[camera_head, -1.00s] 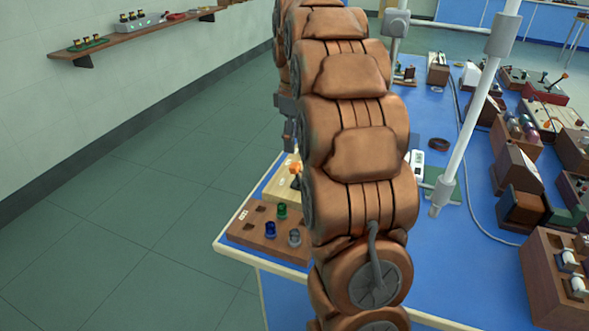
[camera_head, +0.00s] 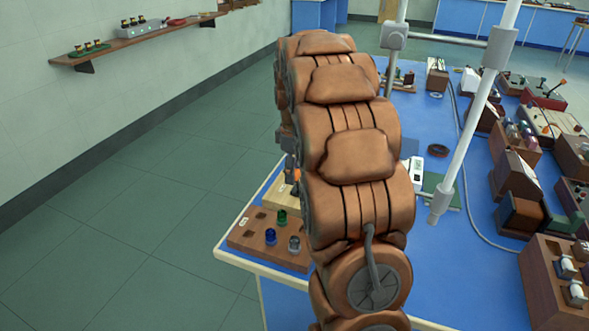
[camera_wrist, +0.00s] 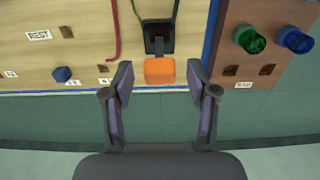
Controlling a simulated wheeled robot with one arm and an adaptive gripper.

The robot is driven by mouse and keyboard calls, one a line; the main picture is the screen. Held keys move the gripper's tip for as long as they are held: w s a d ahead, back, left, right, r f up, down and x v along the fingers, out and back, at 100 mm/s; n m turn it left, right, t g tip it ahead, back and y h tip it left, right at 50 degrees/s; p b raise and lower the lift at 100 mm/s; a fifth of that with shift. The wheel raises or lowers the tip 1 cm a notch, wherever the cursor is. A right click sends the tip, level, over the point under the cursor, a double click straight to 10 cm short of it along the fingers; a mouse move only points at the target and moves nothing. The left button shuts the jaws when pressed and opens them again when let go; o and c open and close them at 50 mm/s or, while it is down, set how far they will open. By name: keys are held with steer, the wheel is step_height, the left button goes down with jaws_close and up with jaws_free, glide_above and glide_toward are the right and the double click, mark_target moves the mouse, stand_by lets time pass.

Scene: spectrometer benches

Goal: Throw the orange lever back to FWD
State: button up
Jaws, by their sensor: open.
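The orange lever (camera_wrist: 159,71) shows in the wrist view as an orange block-shaped knob on a dark base (camera_wrist: 159,37), set in a light wooden panel (camera_wrist: 80,50). My gripper (camera_wrist: 160,79) is open, with one finger on each side of the knob and a gap on both sides. The knob lies between the fingertips or just beyond them; the exact depth is unclear. In the head view a small orange part of the lever (camera_head: 295,175) shows beside my arm, which hides most of it. I cannot read a FWD mark in either view.
A brown board (camera_head: 250,240) with blue, green and grey knobs adjoins the panel; its green knob (camera_wrist: 249,39) is right of the lever in the wrist view. A red cord (camera_wrist: 115,30) lies left of the lever. A white post (camera_head: 475,110) stands right of my arm.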

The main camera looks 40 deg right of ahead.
jaws_close()
steer(key=shift+w+a+f+g+h, duration=0.1)
steer(key=shift+w+a+g+h, duration=0.2)
steer(key=shift+w+g+h, duration=0.35)
steer(key=shift+s, duration=0.15)
stand_by(0.3)
jaws_free()
step_height(320, 180, up, 12)
steer(key=w, duration=0.1)
steer(key=shift+w+a, duration=0.3)
steer(key=shift+a, duration=0.15)
stand_by(0.4)
